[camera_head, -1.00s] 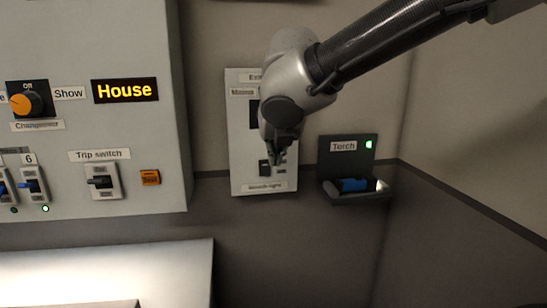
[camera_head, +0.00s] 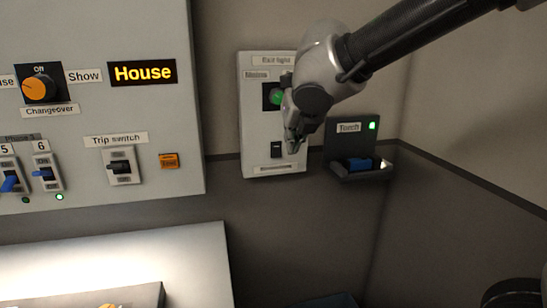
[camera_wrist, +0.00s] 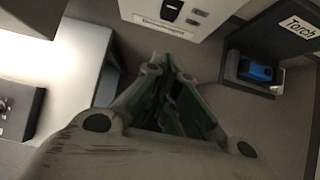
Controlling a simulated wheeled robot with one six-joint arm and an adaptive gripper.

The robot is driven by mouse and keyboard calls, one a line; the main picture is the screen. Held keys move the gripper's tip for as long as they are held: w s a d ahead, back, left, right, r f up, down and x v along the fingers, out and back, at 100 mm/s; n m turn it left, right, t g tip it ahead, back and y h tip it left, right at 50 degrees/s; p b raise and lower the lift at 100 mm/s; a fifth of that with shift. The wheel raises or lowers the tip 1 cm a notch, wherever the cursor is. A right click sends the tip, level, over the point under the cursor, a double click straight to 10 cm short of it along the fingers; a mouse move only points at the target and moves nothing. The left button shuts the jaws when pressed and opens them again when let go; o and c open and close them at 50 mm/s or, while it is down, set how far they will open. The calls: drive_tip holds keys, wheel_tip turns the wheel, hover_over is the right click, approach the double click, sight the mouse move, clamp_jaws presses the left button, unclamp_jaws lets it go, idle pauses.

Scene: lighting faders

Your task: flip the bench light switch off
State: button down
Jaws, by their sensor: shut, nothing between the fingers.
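The bench light switch (camera_head: 276,150) is a small dark rocker low on a white wall panel (camera_head: 251,120). Its label (camera_head: 271,169) is just below it. The switch also shows at the top of the wrist view (camera_wrist: 172,10); I cannot tell clearly which way it is tipped. My gripper (camera_head: 292,146) is shut and empty, just right of the switch in the head view and apparently in front of the panel. In the wrist view my gripper (camera_wrist: 172,72) has its fingers together, below the panel in the picture. The bench top (camera_head: 150,262) is brightly lit.
A green round button (camera_head: 277,97) is above the switch, partly beside my wrist. A torch holder (camera_head: 345,138) with a blue torch (camera_head: 357,163) is close on the right. A grey cabinet (camera_head: 150,40) with a trip switch (camera_head: 121,166) stands left.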

sight(280, 150)
drive_tip(key=shift+f, duration=0.1)
drive_tip(key=shift+w+a+r+x, duration=0.1)
drive_tip(key=shift+w+r+x, duration=0.25)
drive_tip(key=shift+x, duration=1.75)
drive_tip(key=shift+w+a+r+x, duration=0.15)
drive_tip(key=shift+w+r+x, duration=0.2)
drive_tip(key=shift+x, duration=1.75)
drive_tip(key=shift+w+a+r+x, duration=0.15)
drive_tip(key=shift+w+x, duration=0.25)
drive_tip(key=shift+x, duration=1.75)
drive_tip(key=shift+r, duration=0.1)
drive_tip(key=shift+w, duration=0.25)
drive_tip(key=shift+r, duration=0.75)
